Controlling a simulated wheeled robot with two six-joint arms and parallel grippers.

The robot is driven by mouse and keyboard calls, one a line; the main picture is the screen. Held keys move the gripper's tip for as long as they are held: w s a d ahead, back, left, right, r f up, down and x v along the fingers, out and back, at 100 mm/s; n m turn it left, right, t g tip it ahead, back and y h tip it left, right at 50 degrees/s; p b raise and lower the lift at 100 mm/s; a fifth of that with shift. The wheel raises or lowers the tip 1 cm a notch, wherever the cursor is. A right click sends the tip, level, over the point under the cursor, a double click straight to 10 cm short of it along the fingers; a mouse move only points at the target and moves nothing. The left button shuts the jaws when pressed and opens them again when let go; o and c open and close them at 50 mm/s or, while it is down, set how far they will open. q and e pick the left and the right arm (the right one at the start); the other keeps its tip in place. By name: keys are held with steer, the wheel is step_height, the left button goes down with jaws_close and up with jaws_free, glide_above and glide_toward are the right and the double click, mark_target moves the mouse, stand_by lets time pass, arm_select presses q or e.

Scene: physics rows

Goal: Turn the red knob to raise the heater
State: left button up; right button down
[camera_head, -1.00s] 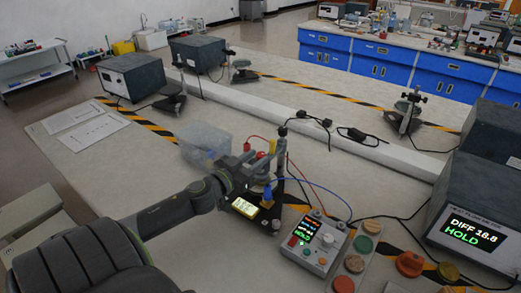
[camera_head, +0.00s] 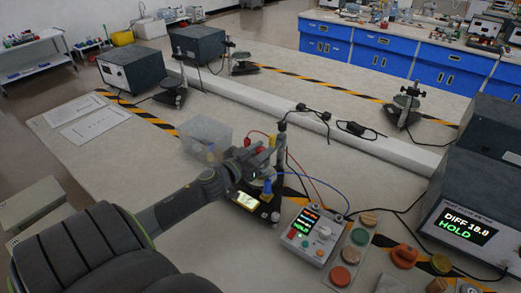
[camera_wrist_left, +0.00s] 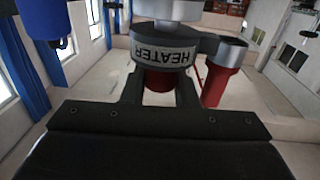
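The heater stand (camera_head: 265,205) is upright on the bench, with a small lit display (camera_head: 246,200) at its base. My left gripper (camera_head: 256,166) is at its column and hides part of it. In the left wrist view the grey collar marked HEATER (camera_wrist_left: 165,55) shows upside down, just beyond my left fingertips (camera_wrist_left: 160,92). A red knob (camera_wrist_left: 158,82) shows under the collar, between the two spread fingers. Whether they press on it cannot be told. A second red cylinder (camera_wrist_left: 216,85) with a silver cap is right of the fingers. My right gripper is not in view.
A grey meter (camera_head: 470,215) is at the far right. A clear bin (camera_head: 205,135) is behind my arm. Red and blue wires cross nearby.

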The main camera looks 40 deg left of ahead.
arm_select(q)
steer(key=shift+y, duration=0.3)
steer(key=n+y+b, duration=0.1)
steer(key=n+y, duration=0.1)
steer(key=y, duration=0.1)
steer(key=n+g+y+b, duration=0.1)
steer(key=n+y, duration=0.1)
steer(key=y, duration=0.1)
steer(key=shift+d+f+n+g+b, duration=0.1)
steer(key=shift+f+n+g+b, duration=0.05)
steer(key=shift+n+g+b, duration=0.15)
steer(key=shift+n+g+y+b, duration=0.95)
steer(key=shift+n+g+y, duration=0.4)
steer(key=shift+y, duration=0.85)
steer(key=shift+n, duration=0.35)
steer(key=o, duration=0.7)
